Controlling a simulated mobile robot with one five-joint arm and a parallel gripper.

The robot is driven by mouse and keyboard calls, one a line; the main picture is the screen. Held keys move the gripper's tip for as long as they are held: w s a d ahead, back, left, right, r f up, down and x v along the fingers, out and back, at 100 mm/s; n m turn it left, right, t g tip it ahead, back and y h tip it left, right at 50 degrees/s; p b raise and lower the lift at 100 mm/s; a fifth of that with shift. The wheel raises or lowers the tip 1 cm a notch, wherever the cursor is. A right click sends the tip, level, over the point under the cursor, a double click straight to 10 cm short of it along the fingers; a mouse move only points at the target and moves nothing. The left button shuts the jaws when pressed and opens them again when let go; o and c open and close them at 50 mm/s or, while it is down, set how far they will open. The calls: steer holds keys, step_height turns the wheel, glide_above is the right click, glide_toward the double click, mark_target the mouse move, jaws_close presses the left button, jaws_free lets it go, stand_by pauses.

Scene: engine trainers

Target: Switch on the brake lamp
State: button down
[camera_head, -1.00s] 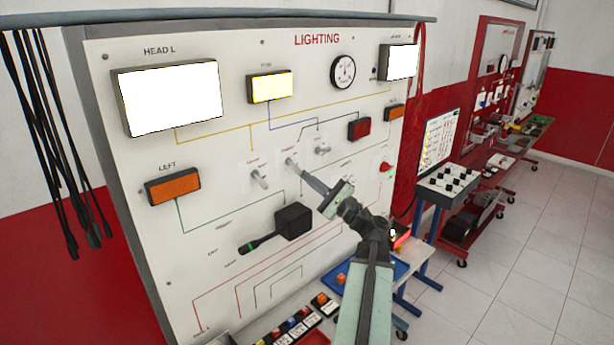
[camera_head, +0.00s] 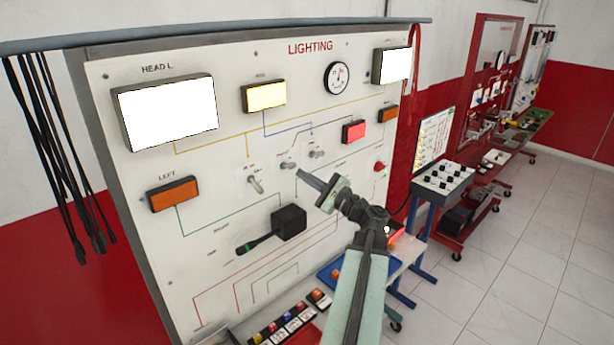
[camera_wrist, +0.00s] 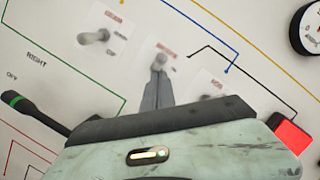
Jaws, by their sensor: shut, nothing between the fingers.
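A red lamp (camera_head: 353,131) on the white LIGHTING panel (camera_head: 215,250) glows bright red; I take it as the brake lamp. It also shows lit in the wrist view (camera_wrist: 290,134). Below it is a row of three toggle switches. The middle toggle (camera_head: 288,165) has a small red label too blurred to read. My gripper (camera_head: 300,173) is shut and empty, its tips just below and right of that toggle. In the wrist view the tips (camera_wrist: 157,82) are right under the middle toggle (camera_wrist: 160,61); I cannot tell whether they touch it.
The left toggle (camera_head: 256,184) and right toggle (camera_head: 317,153) stand close on either side. A black stalk switch (camera_head: 288,222) juts out lower left. The left headlamp (camera_head: 165,110) and a yellow lamp (camera_head: 264,96) are lit. A blue-legged table (camera_head: 404,262) stands to the right.

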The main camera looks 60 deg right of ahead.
steer(key=s+d, duration=0.1)
steer(key=s, duration=1)
steer(key=shift+s+d+r+p, duration=0.2)
steer(key=shift+d+r+p, duration=0.2)
steer(key=shift+p, duration=0.05)
